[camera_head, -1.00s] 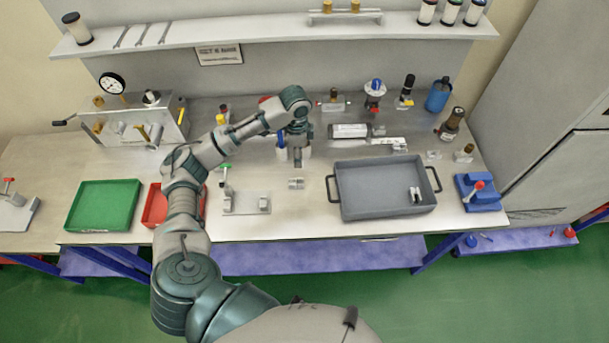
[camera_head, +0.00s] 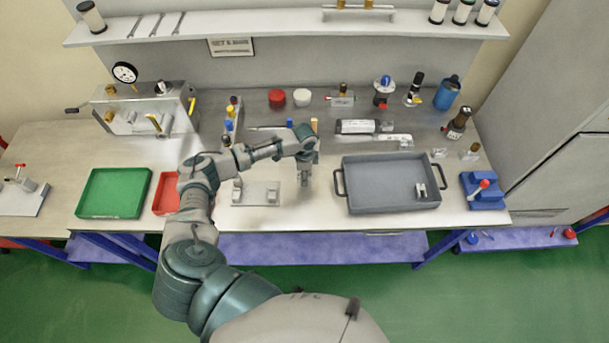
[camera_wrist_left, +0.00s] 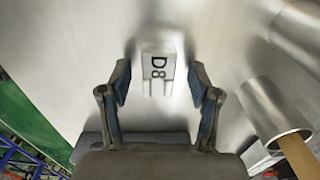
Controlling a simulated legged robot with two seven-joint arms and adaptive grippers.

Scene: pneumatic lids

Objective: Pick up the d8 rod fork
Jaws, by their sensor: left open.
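The d8 rod fork (camera_wrist_left: 158,66) is a small pale block with "D8" in dark letters and two short prongs facing my gripper in the left wrist view. It lies on the bench top, in line with the gap between my left fingers. My left gripper (camera_wrist_left: 160,86) is open, with one finger on each side of the gap and nothing held. In the head view my left gripper (camera_head: 304,181) points down at the bench just right of a grey fixture plate; it hides the fork there. My right gripper is not in view.
A grey fixture plate (camera_head: 256,198) stands left of the gripper, and a grey handled tray (camera_head: 375,205) stands right with a small metal part (camera_head: 420,190) in it. A silver cylinder (camera_wrist_left: 269,112) is close on the right in the wrist view. Red (camera_head: 166,207) and green trays (camera_head: 100,210) are left.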

